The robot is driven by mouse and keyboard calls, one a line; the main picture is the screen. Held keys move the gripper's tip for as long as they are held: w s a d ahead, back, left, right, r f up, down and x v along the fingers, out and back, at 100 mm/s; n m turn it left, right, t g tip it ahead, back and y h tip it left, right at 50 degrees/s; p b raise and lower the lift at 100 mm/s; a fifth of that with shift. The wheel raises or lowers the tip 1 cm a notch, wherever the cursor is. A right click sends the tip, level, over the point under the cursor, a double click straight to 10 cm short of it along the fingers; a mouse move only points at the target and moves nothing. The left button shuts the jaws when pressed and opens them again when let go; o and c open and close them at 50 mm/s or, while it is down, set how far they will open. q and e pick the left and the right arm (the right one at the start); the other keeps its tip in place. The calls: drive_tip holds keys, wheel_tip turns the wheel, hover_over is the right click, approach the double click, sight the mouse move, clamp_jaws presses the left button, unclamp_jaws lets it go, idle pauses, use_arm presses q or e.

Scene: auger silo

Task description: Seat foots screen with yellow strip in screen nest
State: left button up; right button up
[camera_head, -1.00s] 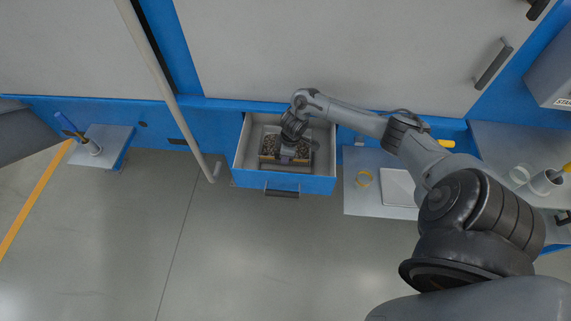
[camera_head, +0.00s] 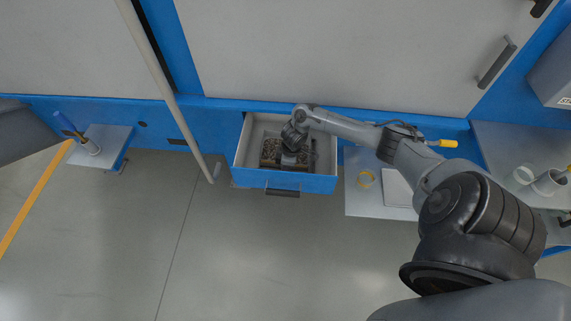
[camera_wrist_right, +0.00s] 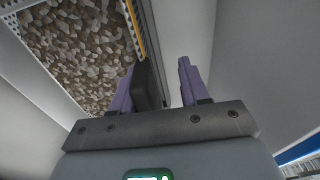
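The foots screen (camera_wrist_right: 75,50) is a tray of brown granular foots with a perforated pale rim and a yellow strip (camera_wrist_right: 134,28) along one edge. It sits in the open blue-fronted drawer (camera_head: 318,182), where part of it (camera_head: 270,150) shows beside my gripper. My right gripper (camera_head: 290,158) reaches down into the drawer at the screen. In the right wrist view its purple fingers (camera_wrist_right: 157,63) stand apart. A dark block (camera_wrist_right: 149,85) lies between them, close to the left finger, with a gap to the right finger. My left gripper is out of view. I cannot identify the screen nest.
A bench (camera_head: 500,145) with cups is further right. A small shelf (camera_head: 112,137) at left carries a blue-handled tool. A pale pole (camera_head: 165,80) slants left of the drawer.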

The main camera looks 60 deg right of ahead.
drive_tip(key=shift+w+d+r, duration=0.1)
drive_tip(key=shift+d+r, duration=0.1)
drive_tip(key=shift+d, duration=0.05)
drive_tip(key=shift+f+b, duration=0.35)
drive_tip(key=shift+b, duration=0.35)
drive_tip(key=r+p, duration=0.1)
drive_tip(key=r, duration=0.2)
drive_tip(key=r+p, duration=0.2)
drive_tip(key=r, duration=0.1)
drive_tip(key=r+p, duration=0.1)
drive_tip(key=r, duration=0.3)
drive_tip(key=shift+s+d+p, duration=0.2)
drive_tip(key=shift+s+p, duration=0.1)
drive_tip(key=shift+s, duration=0.05)
drive_tip(key=shift+s+r, duration=0.1)
drive_tip(key=shift+r, duration=0.5)
